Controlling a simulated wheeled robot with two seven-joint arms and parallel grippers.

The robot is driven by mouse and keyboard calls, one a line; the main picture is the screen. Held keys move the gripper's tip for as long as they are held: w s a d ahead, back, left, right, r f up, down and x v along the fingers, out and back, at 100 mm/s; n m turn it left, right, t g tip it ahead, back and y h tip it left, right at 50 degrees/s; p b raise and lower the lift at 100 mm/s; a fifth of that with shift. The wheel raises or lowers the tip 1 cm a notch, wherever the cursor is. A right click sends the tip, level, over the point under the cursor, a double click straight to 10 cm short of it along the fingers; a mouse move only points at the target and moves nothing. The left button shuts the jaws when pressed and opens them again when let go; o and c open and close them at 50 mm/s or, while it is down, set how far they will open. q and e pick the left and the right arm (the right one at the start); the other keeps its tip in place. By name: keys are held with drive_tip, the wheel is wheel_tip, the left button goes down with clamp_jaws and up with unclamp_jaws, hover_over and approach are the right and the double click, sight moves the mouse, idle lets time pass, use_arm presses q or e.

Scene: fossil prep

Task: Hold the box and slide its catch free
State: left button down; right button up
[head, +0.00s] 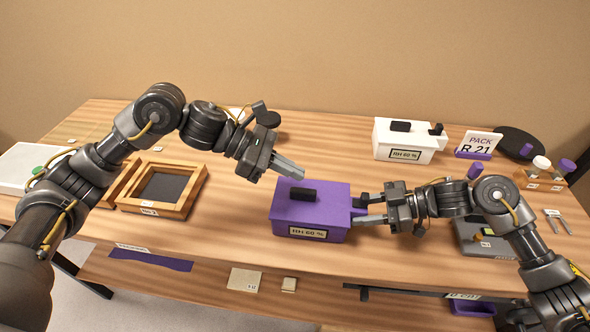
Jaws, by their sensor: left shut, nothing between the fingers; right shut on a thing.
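The purple box (310,215) stands upright at the middle of the table, with an "RH 60 %" label on its front and a black handle (303,193) on its lid. Its black catch (361,201) sits on a small ledge at its right side, partly hidden by my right gripper. My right gripper (364,209) reaches in from the right and is shut on the catch; the exact finger contact is hard to see. My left gripper (301,174) is shut and empty, its tips just behind and above the box's rear edge.
A white box (405,146) of the same kind stands at the back right, near a "PACK R 21" sign (479,144) and a black disc (518,141). Wooden frames (192,198) lie at left. A grey device (478,240) sits behind my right arm. The table between frames and purple box is clear.

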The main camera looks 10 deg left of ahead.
drive_tip(key=o, duration=1.2)
